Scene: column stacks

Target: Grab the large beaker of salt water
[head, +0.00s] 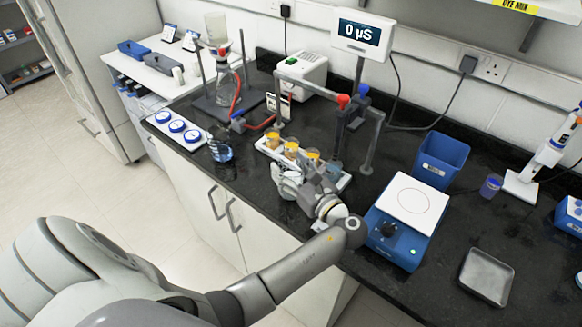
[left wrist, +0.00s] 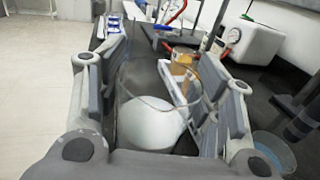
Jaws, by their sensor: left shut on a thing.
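My left gripper (head: 288,180) is low over the black bench, just in front of the white tray of amber-filled cups. In the left wrist view its fingers close on both sides of a large clear beaker (left wrist: 152,122) with a pale, whitish content. The beaker looks upright. In the head view the hand mostly hides it, and I cannot tell whether its base touches the bench. My right gripper is in neither view.
The white tray (head: 342,184) is close behind the hand. A meter stand (head: 349,112) rises behind. Bench in front of the left beaker is clear.

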